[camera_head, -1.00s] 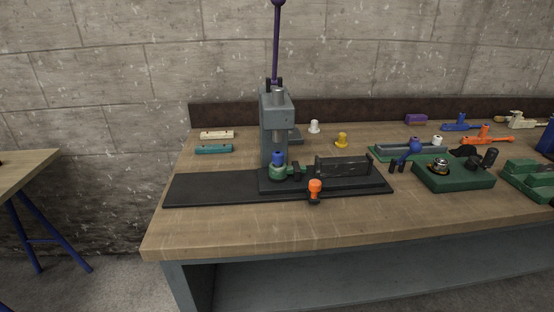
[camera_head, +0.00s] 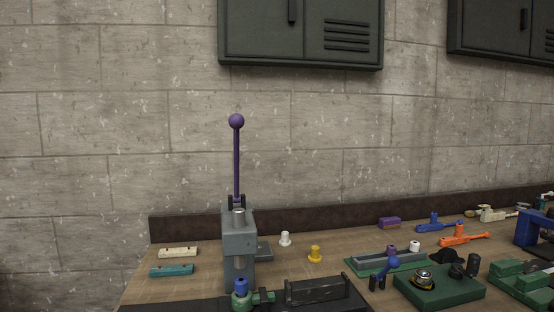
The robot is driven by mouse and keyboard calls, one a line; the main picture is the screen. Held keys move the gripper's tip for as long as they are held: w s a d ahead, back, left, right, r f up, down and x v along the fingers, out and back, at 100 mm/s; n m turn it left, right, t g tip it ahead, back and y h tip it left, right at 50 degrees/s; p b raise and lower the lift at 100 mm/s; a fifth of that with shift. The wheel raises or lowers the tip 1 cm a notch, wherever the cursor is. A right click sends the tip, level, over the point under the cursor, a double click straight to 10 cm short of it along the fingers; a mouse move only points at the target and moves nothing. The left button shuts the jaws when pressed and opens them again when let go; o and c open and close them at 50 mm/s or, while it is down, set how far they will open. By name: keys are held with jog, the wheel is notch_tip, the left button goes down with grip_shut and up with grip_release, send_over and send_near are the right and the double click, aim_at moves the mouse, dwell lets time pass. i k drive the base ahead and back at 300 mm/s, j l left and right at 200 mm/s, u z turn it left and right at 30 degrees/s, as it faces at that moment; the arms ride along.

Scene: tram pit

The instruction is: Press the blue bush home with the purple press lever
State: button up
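The purple press lever (camera_head: 237,160) stands upright on top of the grey press (camera_head: 239,245), with a purple ball at its upper end. The blue bush (camera_head: 241,285) sits upright in a green holder (camera_head: 242,300) under the press ram. A gap between the ram and the bush cannot be made out clearly from here. The press stands on a dark base plate (camera_head: 190,305), cut off by the lower picture edge. My gripper is not in view.
A white (camera_head: 285,239) and a yellow bush (camera_head: 315,254) stand right of the press. A cream (camera_head: 178,252) and a teal bar (camera_head: 171,270) lie left. Green fixtures (camera_head: 440,290) crowd the right. A dark cabinet (camera_head: 300,35) hangs above; the wall around the lever is clear.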

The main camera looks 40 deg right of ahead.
aim_at(237, 120)
jog(key=i+j+z, duration=0.15)
jog(key=z, duration=0.3)
jog(key=i+j+z, duration=0.1)
jog(key=j+z, duration=0.25)
jog(key=z, duration=0.15)
jog(key=j+z, duration=0.3)
jog(key=z, duration=0.15)
jog(key=j+z, duration=0.25)
jog(key=j, duration=1.1)
jog(key=j+z, duration=0.3)
jog(key=j, duration=1.05)
jog(key=k+j+u, duration=0.1)
jog(key=j+u, duration=0.1)
jog(key=j, duration=0.2)
jog(key=k, duration=0.05)
